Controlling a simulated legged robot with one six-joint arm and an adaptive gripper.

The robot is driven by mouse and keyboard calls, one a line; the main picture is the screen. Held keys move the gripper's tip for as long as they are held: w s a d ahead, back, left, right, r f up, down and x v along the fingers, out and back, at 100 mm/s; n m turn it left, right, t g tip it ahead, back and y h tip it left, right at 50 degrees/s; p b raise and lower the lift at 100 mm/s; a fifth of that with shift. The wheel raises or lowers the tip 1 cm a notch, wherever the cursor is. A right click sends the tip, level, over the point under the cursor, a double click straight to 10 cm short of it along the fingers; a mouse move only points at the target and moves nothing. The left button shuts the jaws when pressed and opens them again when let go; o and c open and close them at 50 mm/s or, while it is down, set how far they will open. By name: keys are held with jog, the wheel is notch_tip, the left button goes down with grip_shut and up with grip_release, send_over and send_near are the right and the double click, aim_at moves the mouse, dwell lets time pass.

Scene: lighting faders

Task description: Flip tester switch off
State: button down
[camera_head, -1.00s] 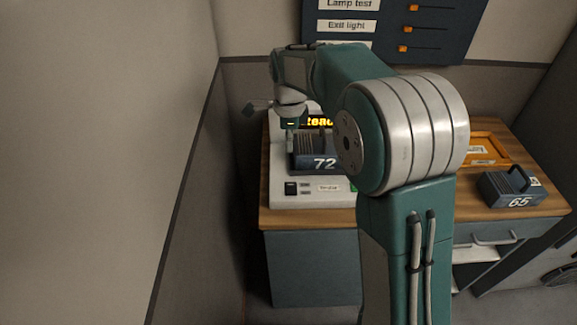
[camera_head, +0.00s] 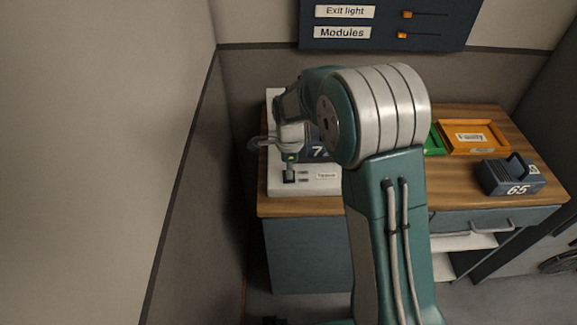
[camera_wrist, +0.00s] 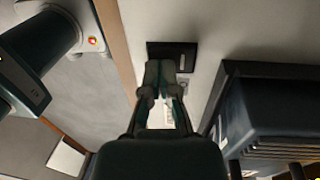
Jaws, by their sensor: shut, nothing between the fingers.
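The white tester (camera_head: 312,188) stands on the left end of the wooden desk, with the module marked 72 (camera_head: 318,154) seated on it. My gripper (camera_head: 290,172) is at the tester's front left corner, over its dark switch. In the wrist view the closed fingertips (camera_wrist: 163,68) overlap the near edge of the black switch (camera_wrist: 172,48); I cannot tell whether they touch it. The module's dark body (camera_wrist: 275,108) is to the right of the fingers there. The switch's position is not readable. The tester's display is hidden behind my arm.
A module marked 65 (camera_head: 513,178) sits on the desk's right side. An orange tray (camera_head: 474,151) and a green tray (camera_head: 433,142) lie behind it. A dark slider panel (camera_head: 390,24) hangs on the back wall. A partition wall (camera_head: 180,170) is close on the left.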

jog(key=shift+s+f, duration=0.1)
jog(key=shift+f, duration=0.15)
dwell(0.3)
jog(key=shift+w+a+r, duration=0.1)
jog(key=shift+w+r, duration=0.1)
jog(key=shift+w, duration=0.65)
jog(key=shift+r, duration=0.1)
